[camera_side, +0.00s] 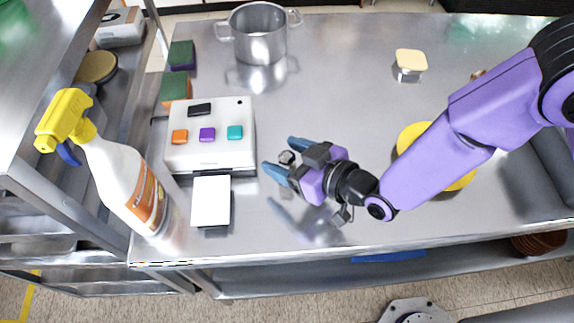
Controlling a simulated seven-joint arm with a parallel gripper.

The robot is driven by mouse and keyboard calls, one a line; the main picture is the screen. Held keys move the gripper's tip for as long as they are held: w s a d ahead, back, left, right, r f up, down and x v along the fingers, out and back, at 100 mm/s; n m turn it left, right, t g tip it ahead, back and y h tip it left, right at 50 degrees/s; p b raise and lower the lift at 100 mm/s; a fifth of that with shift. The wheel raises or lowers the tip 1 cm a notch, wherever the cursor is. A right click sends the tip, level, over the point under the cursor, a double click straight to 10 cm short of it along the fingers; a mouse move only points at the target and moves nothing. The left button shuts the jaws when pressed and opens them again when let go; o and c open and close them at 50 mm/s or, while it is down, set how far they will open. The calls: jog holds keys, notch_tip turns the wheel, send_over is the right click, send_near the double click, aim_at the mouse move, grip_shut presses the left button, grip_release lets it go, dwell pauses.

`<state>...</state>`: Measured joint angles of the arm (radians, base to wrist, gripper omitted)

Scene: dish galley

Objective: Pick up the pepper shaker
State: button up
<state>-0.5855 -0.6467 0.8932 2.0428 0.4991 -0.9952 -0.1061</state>
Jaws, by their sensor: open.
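A small round grey-topped item, which looks like the pepper shaker (287,157), stands on the steel counter left of the middle. My gripper (279,153) reaches in from the right, its two blue fingers apart. The item shows between the fingers, close to the gripper's body. Its lower part is hidden by the fingers, and I cannot tell whether either finger touches it.
A white box with coloured buttons (240,150) and a white pad (212,202) lie left of my gripper. A spray bottle (125,185) stands at the left edge, and a steel pot (258,35) at the back. A cream-topped block (410,63) sits back right. The counter's middle back is clear.

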jog(key=shift+w, duration=0.1)
jog(key=c, duration=1.1)
jog(key=shift+r, duration=0.15)
jog(key=shift+a+r, duration=0.1)
jog(key=shift+r, duration=0.45)
notch_tip(320, 180, up, 2)
jog(key=shift+r, duration=0.1)
jog(key=s+d+r, duration=0.8)
jog(key=d+r, duration=0.1)
jog(key=d, duration=0.2)
jog(key=shift+d+r, duration=0.15)
jog(key=shift+d, duration=0.1)
